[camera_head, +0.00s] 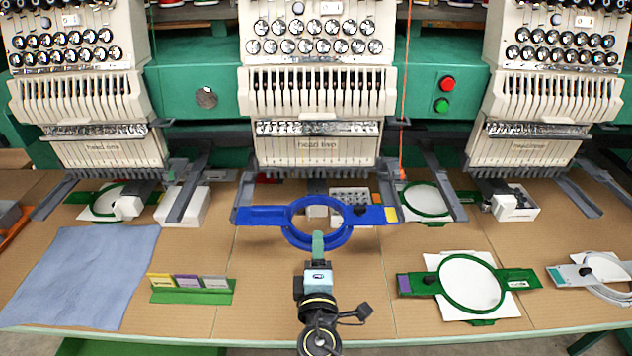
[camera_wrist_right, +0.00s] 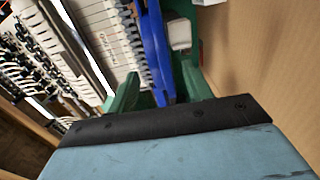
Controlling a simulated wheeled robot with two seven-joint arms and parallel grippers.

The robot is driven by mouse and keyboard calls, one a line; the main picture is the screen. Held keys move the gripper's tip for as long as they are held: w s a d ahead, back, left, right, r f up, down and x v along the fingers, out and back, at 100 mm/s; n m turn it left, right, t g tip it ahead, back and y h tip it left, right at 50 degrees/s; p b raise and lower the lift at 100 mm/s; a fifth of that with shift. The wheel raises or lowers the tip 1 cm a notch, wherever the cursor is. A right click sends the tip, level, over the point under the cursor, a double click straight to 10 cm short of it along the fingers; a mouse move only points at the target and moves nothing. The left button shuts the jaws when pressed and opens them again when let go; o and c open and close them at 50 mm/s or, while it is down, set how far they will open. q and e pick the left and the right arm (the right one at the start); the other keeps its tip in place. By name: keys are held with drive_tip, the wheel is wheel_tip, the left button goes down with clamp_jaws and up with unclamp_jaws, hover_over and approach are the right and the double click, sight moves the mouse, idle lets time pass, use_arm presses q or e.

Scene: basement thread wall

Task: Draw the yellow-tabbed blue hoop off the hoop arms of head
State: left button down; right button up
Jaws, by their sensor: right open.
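The blue hoop (camera_head: 265,216) sits level across the two grey hoop arms (camera_head: 246,190) of the middle head (camera_head: 318,150), whose label seems to read "head two". Its yellow tab (camera_head: 391,214) is at the right end. My right gripper (camera_head: 318,238) is at the hoop's near rim, in line with its middle. In the right wrist view the green fingers (camera_wrist_right: 160,80) stand apart, with the blue hoop (camera_wrist_right: 156,45) showing between and beyond them. I cannot tell whether they touch it. My left gripper is not in view.
A green hoop with a purple tab (camera_head: 412,284) lies on the table at right, beside a grey-ended hoop (camera_head: 565,276). A blue cloth (camera_head: 85,270) and a green tab holder (camera_head: 190,296) lie at left. A white box (camera_head: 352,196) stands behind the blue hoop.

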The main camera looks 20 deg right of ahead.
drive_tip(key=b+v, duration=0.2)
drive_tip(key=v, duration=1)
drive_tip(key=s+d+f+m+g+h, duration=0.1)
drive_tip(key=s+d+f+m+g, duration=0.1)
drive_tip(key=d+f+m+g, duration=0.3)
drive_tip(key=s+d+f+m+g+h, duration=0.1)
drive_tip(key=s+d+m+g, duration=0.2)
drive_tip(key=d, duration=0.4)
drive_tip(key=s+f+m+g+y, duration=0.1)
drive_tip(key=s+m+g+y, duration=0.45)
drive_tip(key=s+y, duration=0.2)
wheel_tip(320, 180, down, 25)
drive_tip(key=s+g, duration=0.2)
drive_tip(key=s+d+f+n+b, duration=0.1)
drive_tip(key=s+d+f, duration=0.2)
drive_tip(key=s+f, duration=1.3)
drive_tip(key=shift+s+g, duration=0.35)
drive_tip(key=shift+g, duration=0.1)
drive_tip(key=shift+f+h, duration=0.15)
drive_tip(key=shift+h, duration=0.1)
